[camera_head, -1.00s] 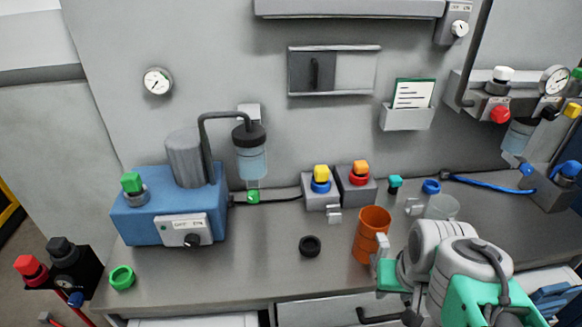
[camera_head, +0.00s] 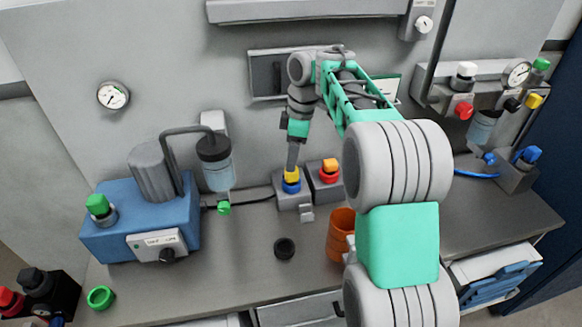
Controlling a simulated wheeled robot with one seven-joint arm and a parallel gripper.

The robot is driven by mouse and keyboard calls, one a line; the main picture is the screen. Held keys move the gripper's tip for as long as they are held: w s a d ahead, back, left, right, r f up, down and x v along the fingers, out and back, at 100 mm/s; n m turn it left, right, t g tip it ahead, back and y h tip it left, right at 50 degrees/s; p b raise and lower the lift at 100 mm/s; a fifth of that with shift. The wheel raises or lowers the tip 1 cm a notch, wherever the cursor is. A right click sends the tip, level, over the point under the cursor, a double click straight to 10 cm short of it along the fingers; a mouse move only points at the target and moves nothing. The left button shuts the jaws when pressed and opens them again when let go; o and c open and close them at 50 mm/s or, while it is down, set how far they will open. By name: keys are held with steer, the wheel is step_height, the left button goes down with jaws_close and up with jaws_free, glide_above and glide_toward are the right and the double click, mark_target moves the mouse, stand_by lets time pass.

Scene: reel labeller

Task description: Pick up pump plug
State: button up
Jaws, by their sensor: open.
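My gripper (camera_head: 293,160) points down at the wall side of the bench, its fingertips at a yellow plug (camera_head: 291,174) with a blue ring (camera_head: 291,187) below it. The yellow plug stands upright in a grey socket box (camera_head: 293,203). My gripper reads as open; whether the fingers straddle the plug or only touch its top is too small to tell. The blue pump (camera_head: 140,228) stands to the left, with a green cap (camera_head: 97,204) on it. A dark cable (camera_head: 258,197) runs from the pump side toward the socket box.
An orange cup (camera_head: 340,232), black ring (camera_head: 284,249) and green ring (camera_head: 101,297) sit on the bench (camera_head: 225,265). My arm hides the bench's right middle.

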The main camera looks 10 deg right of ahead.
mark_target(292, 178)
steer(key=w+n, duration=0.1)
steer(key=w+d+f+n, duration=0.1)
steer(key=w+d+n, duration=0.1)
steer(key=shift+w+f, duration=0.4)
steer(key=f, duration=0.2)
steer(key=a+f+b, duration=0.1)
steer(key=f, duration=0.4)
steer(key=shift+s+a+f, duration=0.15)
steer(key=shift+s+a, duration=0.05)
steer(key=shift+s, duration=0.05)
jaws_close()
